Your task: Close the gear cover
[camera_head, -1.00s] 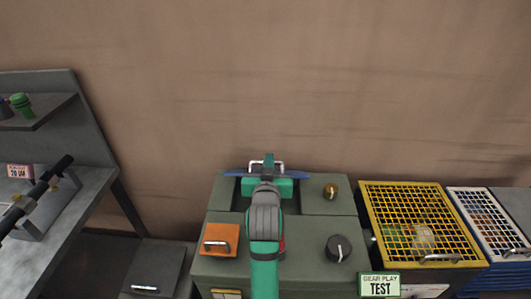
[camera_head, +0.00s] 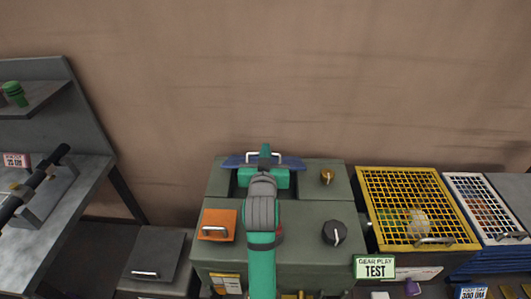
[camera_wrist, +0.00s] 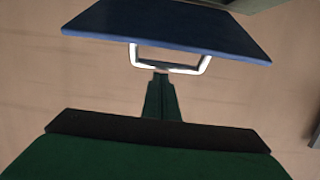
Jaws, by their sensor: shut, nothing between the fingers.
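The gear cover is a blue panel (camera_head: 292,163) with a white handle (camera_head: 251,157), at the back of the dark green gear box (camera_head: 285,255). It stands raised, tilted up from the box top. In the wrist view the blue panel (camera_wrist: 170,24) fills the top, with its white handle (camera_wrist: 204,66) hanging from the near edge. My gripper (camera_head: 265,150) is at the cover, in front of its middle. In the wrist view my gripper's fingers (camera_wrist: 161,76) are shut and empty, with tips at the handle's bar. I cannot tell whether they touch it.
The box top carries an orange lid (camera_head: 217,224), a black knob (camera_head: 334,233) and a brass knob (camera_head: 327,177). A yellow mesh crate (camera_head: 368,217) stands close on the right. A grey workbench (camera_head: 88,190) is on the left. The wall is behind the box.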

